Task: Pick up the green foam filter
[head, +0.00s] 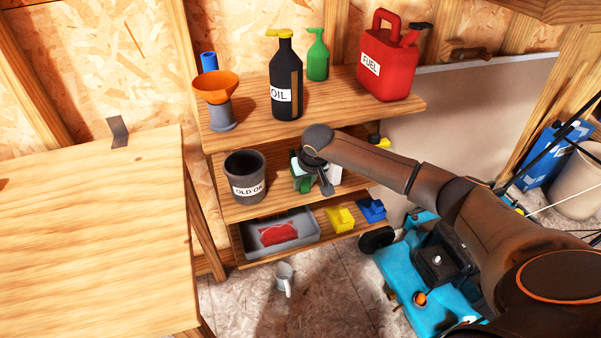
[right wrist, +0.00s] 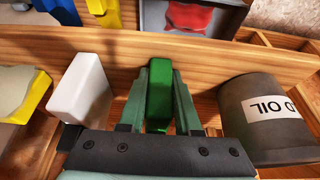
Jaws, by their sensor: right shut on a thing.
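The green foam filter (right wrist: 159,95) is a green block. In the right wrist view it stands between the two fingers of my right gripper (right wrist: 160,90), which is shut on it. In the head view my right gripper (head: 304,180) is at the middle shelf (head: 266,206), between the OLD OIL can and a white block. My forearm and wrist hide most of the filter there. I cannot tell whether the filter still touches the shelf. My left gripper is not in view.
The OLD OIL can (head: 246,178) and the white block (right wrist: 82,95) flank the gripper closely. The top shelf (head: 350,107) overhangs with a funnel, bottles and a red fuel can (head: 388,60). A grey tray (head: 306,229) lies below. A workbench (head: 90,230) stands left.

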